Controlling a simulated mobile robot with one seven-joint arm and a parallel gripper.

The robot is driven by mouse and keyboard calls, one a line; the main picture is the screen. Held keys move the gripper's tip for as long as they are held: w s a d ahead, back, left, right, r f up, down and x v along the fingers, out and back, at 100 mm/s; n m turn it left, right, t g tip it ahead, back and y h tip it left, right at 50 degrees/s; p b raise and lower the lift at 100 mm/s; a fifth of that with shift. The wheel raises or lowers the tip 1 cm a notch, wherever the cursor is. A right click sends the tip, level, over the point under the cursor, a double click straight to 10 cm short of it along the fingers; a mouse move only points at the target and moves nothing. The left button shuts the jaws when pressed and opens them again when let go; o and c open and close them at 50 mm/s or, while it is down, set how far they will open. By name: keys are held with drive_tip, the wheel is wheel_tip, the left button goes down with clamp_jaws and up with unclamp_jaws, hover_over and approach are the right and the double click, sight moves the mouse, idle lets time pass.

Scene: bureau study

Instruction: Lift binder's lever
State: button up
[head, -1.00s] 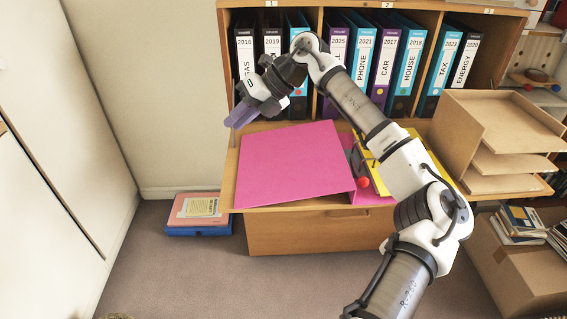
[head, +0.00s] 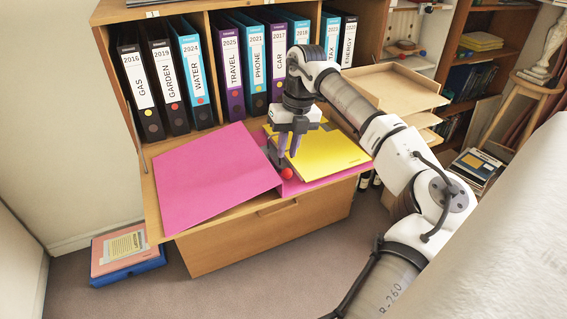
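The pink binder (head: 212,180) lies open on the wooden surface, its cover tilted to the left. A yellow sheet or folder (head: 325,152) lies in its right half. The lever shows by its red knob (head: 287,173) beside the binder's dark metal mechanism, which is partly hidden by my gripper and too small to read clearly. My gripper (head: 288,153) points down just above the red knob, its two purple fingers a little apart with nothing seen between them. I cannot tell whether a finger touches the mechanism.
Upright labelled binders (head: 230,75) stand in shelf compartments behind. A wooden letter tray (head: 395,88) is at the right. A drawer front (head: 265,225) is below the surface. A blue box with papers (head: 128,268) sits on the floor at left.

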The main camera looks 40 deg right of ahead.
sight(278, 163)
drive_tip(key=shift+w+a+f, duration=0.1)
drive_tip(key=shift+a+f, duration=0.05)
drive_tip(key=shift+f, duration=0.75)
drive_tip(key=shift+w+a+f, duration=0.1)
drive_tip(key=shift+a+f, duration=0.1)
drive_tip(key=shift+f, duration=0.7)
drive_tip(key=shift+a+f, duration=0.15)
drive_tip(key=shift+f, duration=0.75)
clamp_jaws()
